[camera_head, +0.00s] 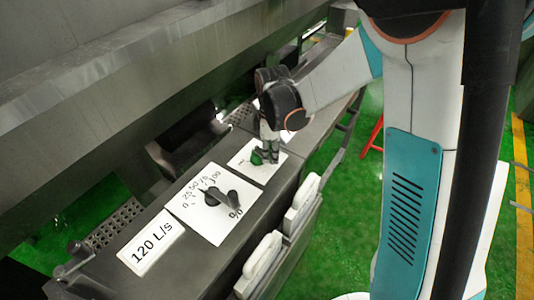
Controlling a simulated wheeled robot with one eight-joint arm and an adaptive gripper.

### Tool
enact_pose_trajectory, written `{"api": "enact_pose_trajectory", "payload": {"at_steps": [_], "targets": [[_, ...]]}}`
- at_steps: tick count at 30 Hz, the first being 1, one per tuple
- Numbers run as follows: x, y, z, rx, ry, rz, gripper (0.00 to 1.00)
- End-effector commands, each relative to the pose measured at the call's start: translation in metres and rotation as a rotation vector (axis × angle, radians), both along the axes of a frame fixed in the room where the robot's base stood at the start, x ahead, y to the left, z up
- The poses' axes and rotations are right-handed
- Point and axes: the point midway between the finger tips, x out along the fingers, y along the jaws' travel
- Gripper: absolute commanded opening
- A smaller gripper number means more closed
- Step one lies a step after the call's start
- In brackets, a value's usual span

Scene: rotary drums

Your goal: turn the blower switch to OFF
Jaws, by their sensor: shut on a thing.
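A small green knob (256,158), which I take for the blower switch, stands on a white plate (262,175) on the grey console top. My gripper (267,155) comes down from above onto this plate, its fingers pointing down. It is shut on the green knob, which shows at the left of the fingers. The fingers and wrist hide part of the knob and of the plate's markings, so I cannot read which position the switch is in.
Nearer on the console is a white dial plate (187,208) with a black lever knob (212,197), marked 0 to 100. Beside it lies a sign (150,242) reading 120 L/s. White handles (300,204) stick out from the console's right side. A large grey metal wall rises at the left.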

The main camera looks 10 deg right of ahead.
Motion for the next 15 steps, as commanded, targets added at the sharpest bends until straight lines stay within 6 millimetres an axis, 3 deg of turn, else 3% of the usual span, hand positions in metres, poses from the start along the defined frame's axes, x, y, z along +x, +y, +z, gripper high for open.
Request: {"api": "enact_pose_trajectory", "payload": {"at_steps": [15], "targets": [[0.022,-0.019,0.000,0.000,0.000,0.489,0.00]]}}
